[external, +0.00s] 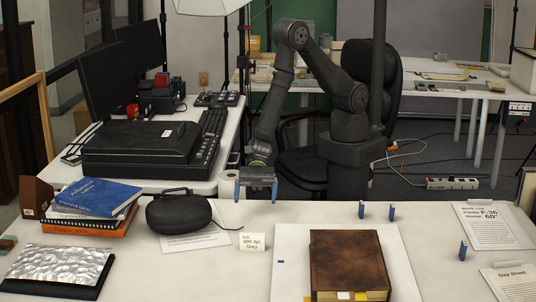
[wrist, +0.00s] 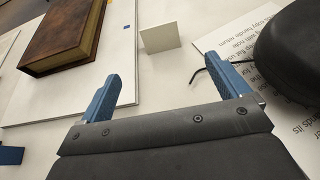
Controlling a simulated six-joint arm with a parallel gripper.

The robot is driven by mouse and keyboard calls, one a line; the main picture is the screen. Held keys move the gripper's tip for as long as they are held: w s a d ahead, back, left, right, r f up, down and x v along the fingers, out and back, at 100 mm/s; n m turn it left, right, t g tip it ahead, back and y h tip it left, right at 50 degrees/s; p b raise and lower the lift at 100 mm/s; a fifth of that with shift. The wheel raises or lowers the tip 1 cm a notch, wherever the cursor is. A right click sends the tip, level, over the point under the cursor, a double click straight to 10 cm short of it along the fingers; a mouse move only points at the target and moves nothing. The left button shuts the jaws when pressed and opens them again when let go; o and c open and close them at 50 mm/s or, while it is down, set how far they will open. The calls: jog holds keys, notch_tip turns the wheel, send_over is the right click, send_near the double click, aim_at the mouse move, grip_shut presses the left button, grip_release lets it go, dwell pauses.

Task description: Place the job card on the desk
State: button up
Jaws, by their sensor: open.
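The job card (external: 252,241) is a small white card with dark print reading "600 dpi Grey". It stands upright on the white desk (external: 215,264), left of the pale board under the brown book. The wrist view shows its blank back (wrist: 160,37) ahead of the fingers. My gripper (external: 256,191) has blue fingers, open and empty, at the far edge of the desk in the external view, behind the card. In the wrist view my gripper (wrist: 165,84) has its two fingers spread wide, with the card beyond them and apart from both.
A brown book (external: 348,262) lies on a pale board (external: 290,262) to the right. Blue blocks (external: 392,212) stand farther right. Bare desk surrounds the card.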

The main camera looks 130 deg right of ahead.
aim_at(252, 236)
jog(key=x, duration=1.6)
jog(key=shift+f, duration=0.2)
jog(key=shift+c, duration=0.2)
jog(key=c, duration=1.1)
jog(key=shift+r, duration=0.15)
